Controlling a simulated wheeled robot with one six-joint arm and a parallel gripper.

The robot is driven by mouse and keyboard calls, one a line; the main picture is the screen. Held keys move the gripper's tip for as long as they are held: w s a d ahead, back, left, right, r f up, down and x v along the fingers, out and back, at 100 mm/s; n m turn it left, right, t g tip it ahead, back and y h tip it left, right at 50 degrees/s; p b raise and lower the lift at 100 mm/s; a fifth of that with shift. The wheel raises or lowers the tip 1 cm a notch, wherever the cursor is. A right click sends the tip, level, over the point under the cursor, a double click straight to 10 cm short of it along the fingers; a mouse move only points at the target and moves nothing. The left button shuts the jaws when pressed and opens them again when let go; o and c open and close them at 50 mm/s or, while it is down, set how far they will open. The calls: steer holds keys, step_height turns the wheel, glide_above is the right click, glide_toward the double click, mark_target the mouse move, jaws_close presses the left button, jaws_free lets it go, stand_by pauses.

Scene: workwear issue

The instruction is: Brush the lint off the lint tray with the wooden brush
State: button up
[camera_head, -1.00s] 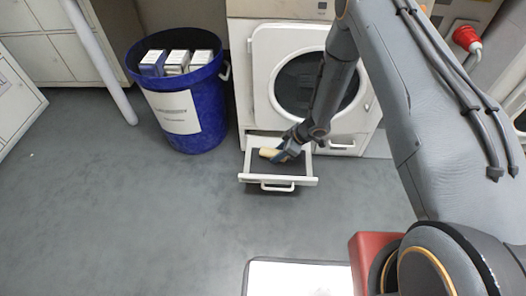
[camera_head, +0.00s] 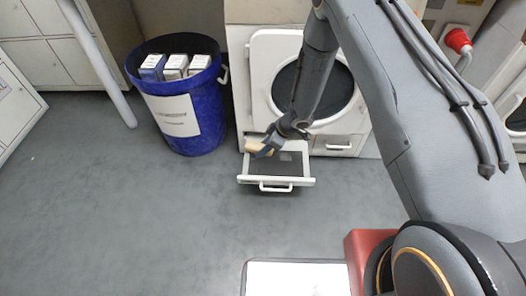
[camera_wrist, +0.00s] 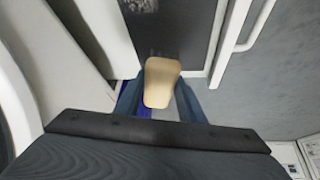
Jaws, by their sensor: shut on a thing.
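The lint tray (camera_head: 293,171) is a white-fronted drawer with a dark floor, pulled out below the round machine door. My gripper (camera_head: 266,150) is shut on the wooden brush (camera_head: 254,147), over the tray's back left part. In the wrist view the brush's pale rounded top (camera_wrist: 161,80) shows between the fingers. Its underside is hidden, so I cannot tell whether it touches the floor. A greyish, fuzzy patch that looks like lint (camera_wrist: 152,18) lies on the dark floor of the tray (camera_wrist: 190,40) beyond the brush. A paler patch shows right of my gripper in the head view.
A blue bin (camera_head: 186,118) with several boxes in it stands left of the machine (camera_head: 240,80). The tray's handle (camera_head: 275,188) sticks out in front. The grey floor (camera_head: 130,220) before the tray is clear.

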mark_target(259, 146)
steer(key=shift+r+p, duration=0.9)
steer(key=shift+r, duration=0.85)
